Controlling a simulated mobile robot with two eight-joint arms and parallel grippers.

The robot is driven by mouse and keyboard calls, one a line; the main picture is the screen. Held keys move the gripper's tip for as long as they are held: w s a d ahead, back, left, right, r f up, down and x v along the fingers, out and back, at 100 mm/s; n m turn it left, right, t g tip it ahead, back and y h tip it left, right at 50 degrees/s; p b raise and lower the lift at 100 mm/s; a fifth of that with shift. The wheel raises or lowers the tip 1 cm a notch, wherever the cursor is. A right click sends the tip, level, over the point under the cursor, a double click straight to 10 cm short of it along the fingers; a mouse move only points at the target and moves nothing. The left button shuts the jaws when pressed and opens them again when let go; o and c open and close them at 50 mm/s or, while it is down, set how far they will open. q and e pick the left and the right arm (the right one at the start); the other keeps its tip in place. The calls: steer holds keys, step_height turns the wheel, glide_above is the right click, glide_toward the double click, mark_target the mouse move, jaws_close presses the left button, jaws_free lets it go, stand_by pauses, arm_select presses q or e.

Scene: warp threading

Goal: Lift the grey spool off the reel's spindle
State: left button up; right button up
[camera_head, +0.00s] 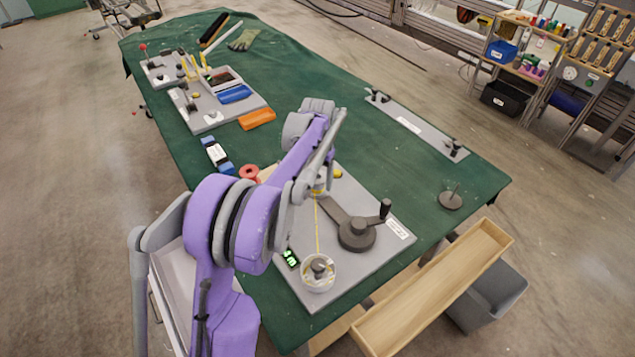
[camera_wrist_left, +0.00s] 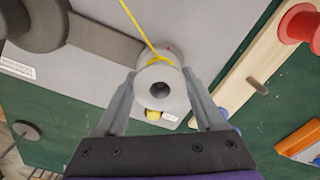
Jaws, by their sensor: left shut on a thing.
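The grey spool (camera_wrist_left: 160,92) shows end-on in the left wrist view, with a dark hole in its middle. Yellow thread (camera_wrist_left: 138,22) runs from it, and in the head view the thread (camera_head: 317,228) leads to a pale round cup (camera_head: 329,284) on the grey board. My left gripper (camera_wrist_left: 159,76) is shut on the spool, one finger on each side. In the head view my purple left arm covers most of the gripper and spool. The spindle is hidden, so I cannot tell whether the spool is still on it. My right gripper is not in view.
A dark crank (camera_head: 356,234) with an upright handle stands on the grey board (camera_head: 310,296), close to the spool. A red spool (camera_head: 249,172) lies left of the arm. A wooden tray (camera_head: 432,290) is at the table's near right edge.

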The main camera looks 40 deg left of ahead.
arm_select(q)
steer(key=shift+r+p, duration=1.75)
steer(key=shift+r, duration=1.5)
